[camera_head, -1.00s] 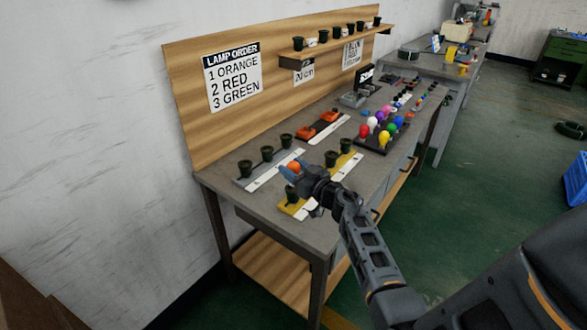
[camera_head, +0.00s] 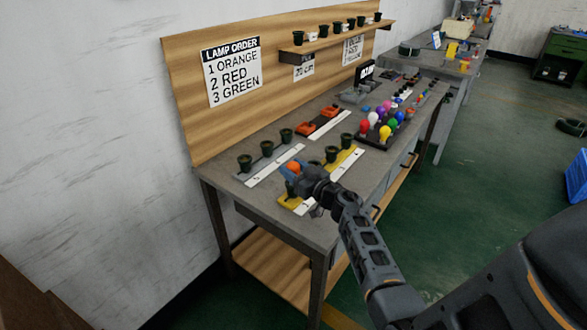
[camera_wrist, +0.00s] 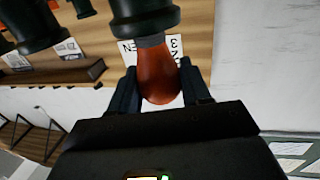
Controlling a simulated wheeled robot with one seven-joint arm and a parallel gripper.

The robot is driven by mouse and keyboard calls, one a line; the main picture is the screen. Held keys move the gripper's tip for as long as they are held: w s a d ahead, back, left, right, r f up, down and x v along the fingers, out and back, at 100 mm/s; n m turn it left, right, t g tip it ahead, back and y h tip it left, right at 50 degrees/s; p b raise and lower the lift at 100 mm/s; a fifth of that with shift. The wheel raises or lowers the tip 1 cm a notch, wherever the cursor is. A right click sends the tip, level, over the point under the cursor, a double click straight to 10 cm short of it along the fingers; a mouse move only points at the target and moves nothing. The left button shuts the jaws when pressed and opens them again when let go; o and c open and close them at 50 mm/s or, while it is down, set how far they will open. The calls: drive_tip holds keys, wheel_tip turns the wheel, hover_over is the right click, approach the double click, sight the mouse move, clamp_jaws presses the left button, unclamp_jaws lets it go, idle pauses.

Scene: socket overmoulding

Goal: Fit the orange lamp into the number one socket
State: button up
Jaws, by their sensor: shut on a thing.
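The orange lamp (camera_head: 294,167) is in my gripper (camera_head: 291,171), above the near end of the yellow board (camera_head: 289,203). In the wrist view the lamp (camera_wrist: 160,78) sits between the two dark fingers of my gripper (camera_wrist: 160,88). Its grey cap meets the mouth of a dark green socket (camera_wrist: 143,14); I cannot tell how deep it is in. In the head view this near socket (camera_head: 291,190) is partly hidden by my gripper. Two more sockets, a middle one (camera_head: 331,154) and a far one (camera_head: 346,141), stand empty on the yellow board.
A grey board (camera_head: 270,169) with several dark sockets lies left of the yellow board. An orange-and-white board (camera_head: 322,127) and a dark tray of coloured lamps (camera_head: 374,142) lie farther back. A lamp-order sign (camera_head: 232,73) hangs on the wooden back panel (camera_head: 190,130).

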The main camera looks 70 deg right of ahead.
sight(298, 173)
drive_tip(key=o, duration=1.1)
drive_tip(key=shift+v, duration=3.95)
drive_tip(key=shift+a, duration=0.1)
drive_tip(key=s+a+r+n+t+y, duration=0.1)
drive_tip(key=s+a, duration=0.2)
drive_tip(key=a, duration=0.8)
drive_tip(key=s+a+r+n+y, duration=0.1)
drive_tip(key=s+a+n+y, duration=0.1)
drive_tip(key=a, duration=1)
drive_tip(key=s+a+r+n+g+y, duration=0.1)
drive_tip(key=s+a+r+y, duration=0.1)
drive_tip(key=s+a+r, duration=0.3)
drive_tip(key=s+a+r+n+g+y, duration=0.1)
drive_tip(key=s+a+r+y, duration=0.1)
drive_tip(key=s+a+r, duration=0.4)
drive_tip(key=s+a, duration=0.5)
drive_tip(key=shift+a+y, duration=0.3)
drive_tip(key=shift+y, duration=0.1)
